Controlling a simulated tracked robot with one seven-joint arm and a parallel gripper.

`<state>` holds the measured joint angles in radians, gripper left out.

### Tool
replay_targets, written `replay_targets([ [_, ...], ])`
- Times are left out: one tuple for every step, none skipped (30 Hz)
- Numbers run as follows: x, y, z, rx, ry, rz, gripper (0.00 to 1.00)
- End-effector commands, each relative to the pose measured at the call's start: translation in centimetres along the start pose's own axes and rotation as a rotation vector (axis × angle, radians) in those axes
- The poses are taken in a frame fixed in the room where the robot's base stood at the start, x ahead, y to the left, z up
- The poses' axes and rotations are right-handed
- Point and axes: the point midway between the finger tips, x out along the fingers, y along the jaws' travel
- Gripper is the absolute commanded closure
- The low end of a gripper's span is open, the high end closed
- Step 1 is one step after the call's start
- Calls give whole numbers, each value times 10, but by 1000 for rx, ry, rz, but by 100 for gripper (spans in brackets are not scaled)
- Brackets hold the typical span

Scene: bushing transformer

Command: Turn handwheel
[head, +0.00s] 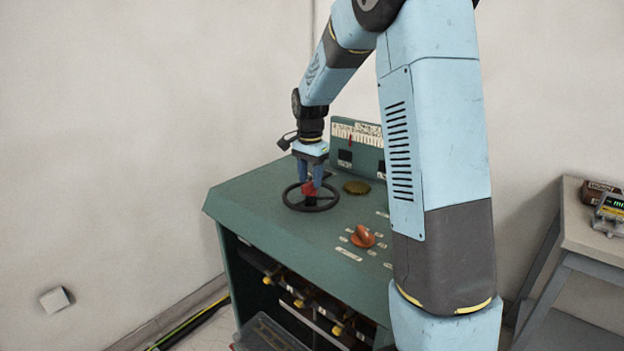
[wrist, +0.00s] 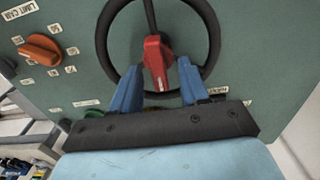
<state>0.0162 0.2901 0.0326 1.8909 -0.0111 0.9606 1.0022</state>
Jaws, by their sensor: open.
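The black handwheel (head: 329,202) lies on the green console top in the head view, below my gripper. It also shows in the wrist view (wrist: 104,41), with a red part (wrist: 157,62) at its middle, reaching toward the near rim. My gripper (head: 310,187) points down over the wheel. In the wrist view my gripper (wrist: 160,77) is open, its blue fingers on either side of the red part's lower end. A gap shows on both sides of the red part. Whether the fingertips touch the wheel's rim I cannot tell.
The green console (head: 250,200) carries an orange knob (head: 363,237), a brass-coloured disc (head: 356,187) and a raised gauge panel (head: 357,135). A grey side table (head: 572,225) stands at the right. Yellow-tipped parts (head: 299,303) sit in the console's open front.

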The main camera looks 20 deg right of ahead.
Motion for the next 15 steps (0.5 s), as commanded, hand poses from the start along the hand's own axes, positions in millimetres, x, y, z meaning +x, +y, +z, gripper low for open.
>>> replay_targets([
  [4, 0, 0, 0, -1, 1, 55],
  [5, 0, 0, 0, -1, 1, 55],
  [7, 0, 0, 0, 0, 1, 55],
  [8, 0, 0, 0, 0, 0, 55],
  [8, 0, 0, 0, 0, 0, 55],
  [9, 0, 0, 0, 0, 0, 55],
  [9, 0, 0, 0, 0, 0, 55],
  [9, 0, 0, 0, 0, 0, 55],
  [9, 0, 0, 0, 0, 0, 55],
  [9, 0, 0, 0, 0, 0, 55],
  [9, 0, 0, 0, 0, 0, 55],
  [9, 0, 0, 0, 0, 0, 55],
  [9, 0, 0, 0, 0, 0, 55],
  [9, 0, 0, 0, 0, 0, 58],
  [9, 0, 0, 0, 0, 0, 62],
])
